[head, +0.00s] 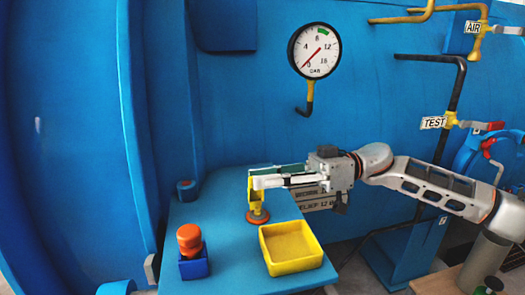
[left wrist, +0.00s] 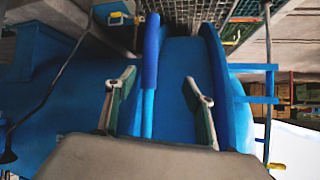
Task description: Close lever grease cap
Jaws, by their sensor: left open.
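A yellow upright piece (head: 254,197) on an orange round base (head: 258,216) stands on the blue table (head: 215,215); I cannot tell for sure whether it is the lever grease cap. My right gripper (head: 258,179) reaches in from the right, with its fingertips at the top of this yellow piece. The fingertips overlap it, and I cannot tell whether they grip it. My left gripper (left wrist: 160,98) shows only in the left wrist view. It is open, with nothing seen between its fingers and blue surfaces beyond.
A yellow open tray (head: 314,266) sits at the table's front right. A blue block with an orange knob (head: 190,240) stands at the front left. A pressure gauge (head: 314,50) is on the blue wall behind. A TEST valve (head: 450,120) is at the right.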

